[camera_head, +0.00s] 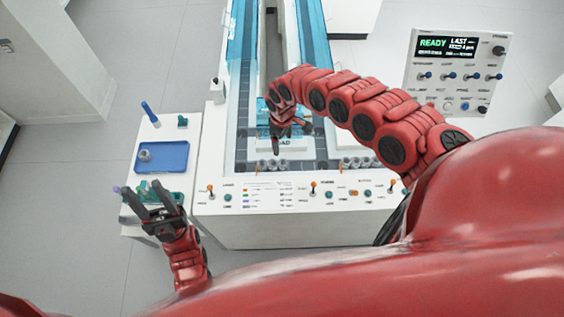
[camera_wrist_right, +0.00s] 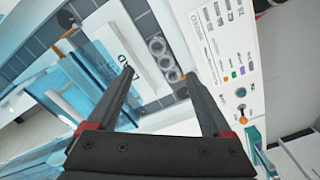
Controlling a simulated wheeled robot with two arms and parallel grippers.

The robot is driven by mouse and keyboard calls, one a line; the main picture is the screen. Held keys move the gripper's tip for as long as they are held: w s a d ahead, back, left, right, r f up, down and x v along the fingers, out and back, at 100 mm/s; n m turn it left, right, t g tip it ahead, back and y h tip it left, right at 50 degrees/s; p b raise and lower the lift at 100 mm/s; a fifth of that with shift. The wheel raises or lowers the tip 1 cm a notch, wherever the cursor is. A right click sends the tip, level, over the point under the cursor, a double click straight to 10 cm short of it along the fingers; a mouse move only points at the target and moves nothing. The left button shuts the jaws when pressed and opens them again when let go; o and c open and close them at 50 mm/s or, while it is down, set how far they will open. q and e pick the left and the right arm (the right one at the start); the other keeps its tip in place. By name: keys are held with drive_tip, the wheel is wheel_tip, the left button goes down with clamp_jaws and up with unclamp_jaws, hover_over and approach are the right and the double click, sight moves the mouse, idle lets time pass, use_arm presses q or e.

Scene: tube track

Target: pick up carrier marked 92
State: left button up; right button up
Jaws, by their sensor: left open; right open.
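Several small grey round carriers (camera_head: 270,165) stand in a row by the left part of the track's front; another group (camera_head: 357,163) stands further right. In the right wrist view, grey ring-topped carriers (camera_wrist_right: 167,61) sit in a row beside a white block with dark letters. No number 92 is legible on any of them. My right gripper (camera_head: 291,139) is open and empty over the middle of the track; in its wrist view its fingers (camera_wrist_right: 157,76) spread below the ring row, holding nothing. My left gripper (camera_head: 148,190) is open over the left side table.
The front panel (camera_head: 250,205) carries orange and teal controls. A console (camera_head: 458,70) reading READY stands at the right.

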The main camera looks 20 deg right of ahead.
drive_tip(key=f+b, duration=0.2)
drive_tip(key=f, duration=0.2)
drive_tip(key=f+b, duration=0.3)
drive_tip(key=f, duration=0.2)
drive_tip(key=shift+w+a+f, duration=0.15)
drive_tip(key=shift+w+f, duration=0.05)
drive_tip(key=shift+f, duration=0.8)
drive_tip(key=f, duration=0.3)
drive_tip(key=shift+d+f, duration=0.25)
drive_tip(key=shift+d, duration=0.05)
drive_tip(key=shift+d+f, duration=0.1)
drive_tip(key=shift+f, duration=0.45)
drive_tip(key=shift+c, duration=0.3)
drive_tip(key=c, duration=1)
